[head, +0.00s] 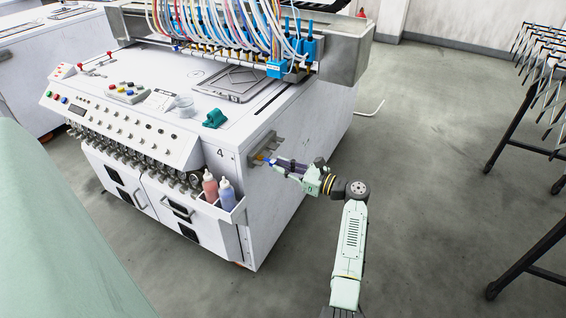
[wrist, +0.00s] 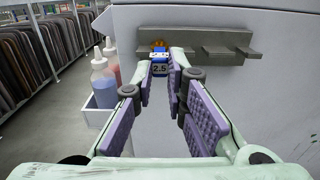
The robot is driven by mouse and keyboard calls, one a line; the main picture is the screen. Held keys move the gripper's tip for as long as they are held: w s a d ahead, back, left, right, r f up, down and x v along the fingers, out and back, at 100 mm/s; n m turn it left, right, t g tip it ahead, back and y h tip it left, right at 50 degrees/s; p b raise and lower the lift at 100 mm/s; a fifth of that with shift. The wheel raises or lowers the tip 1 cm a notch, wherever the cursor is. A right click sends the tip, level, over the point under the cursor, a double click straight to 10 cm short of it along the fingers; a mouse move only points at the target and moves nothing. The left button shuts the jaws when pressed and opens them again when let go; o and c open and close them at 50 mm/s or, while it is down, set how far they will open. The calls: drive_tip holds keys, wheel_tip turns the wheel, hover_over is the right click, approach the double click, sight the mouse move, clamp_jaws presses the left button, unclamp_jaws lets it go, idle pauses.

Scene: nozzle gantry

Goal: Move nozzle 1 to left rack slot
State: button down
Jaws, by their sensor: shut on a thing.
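A small blue nozzle (wrist: 160,57) with a white "2.5" label and an orange-gold part above it sits between my fingertips. In the head view it is a small blue and yellow spot (head: 262,157). My gripper (wrist: 160,70) has purple ridged pads and is shut on the nozzle. It also shows in the head view (head: 272,162), reaching in from the right. The grey rack (wrist: 226,38) is fixed to the white machine's side wall; in the head view it is partly behind the nozzle (head: 266,141). The nozzle is at the rack's left end; I cannot tell whether it is seated.
A white machine (head: 275,195) stands left of my arm. A holder with red and blue bottles (head: 219,188) is on its front corner. Several blue nozzles with hoses hang from the gantry (head: 277,68) above. A dark wire rack (head: 535,80) stands right; floor between is free.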

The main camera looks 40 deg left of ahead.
drive_tip(key=c, duration=1.5)
unclamp_jaws()
drive_tip(key=shift+c, duration=0.2)
drive_tip(key=shift+d, duration=0.1)
drive_tip(key=v, duration=1.1)
drive_tip(key=shift+d, duration=0.4)
